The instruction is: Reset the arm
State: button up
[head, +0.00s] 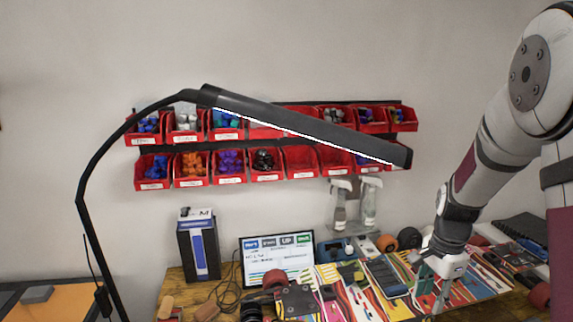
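My arm (490,150) comes down from the upper right of the head view. It ends in my gripper (438,298) low over the right part of the workbench (178,286). The fingers are small and partly blend with the colourful boards (362,302) behind them. I cannot tell whether they are open or shut, or whether they hold anything.
A black lamp (310,128) arches across the front of the red wall bins (190,180). A blue and black box (199,247), a monitor (277,258) and spray bottles (369,203) stand at the back. Wheels (409,238) and tools crowd the bench. Open space lies above the bench.

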jog(key=s+a+r+n+t, duration=0.1)
jog(key=s+a+r+n, duration=0.35)
jog(key=r, duration=0.35)
jog(key=s+a+r+n+t, duration=0.2)
jog(key=s+a+r+n, duration=0.25)
jog(key=r, duration=0.35)
jog(key=s+a+r+n+t, duration=0.1)
jog(key=s+a+r+n, duration=0.1)
jog(key=s, duration=0.4)
jog(key=s+a+r+n+t, duration=0.1)
jog(key=s+a+r+n, duration=0.1)
jog(key=s, duration=0.5)
jog(key=r+n, duration=0.1)
jog(key=n, duration=0.1)
jog(key=shift+s+a+r+n, duration=0.2)
jog(key=shift+s+r+n, duration=0.05)
jog(key=shift+n, duration=0.15)
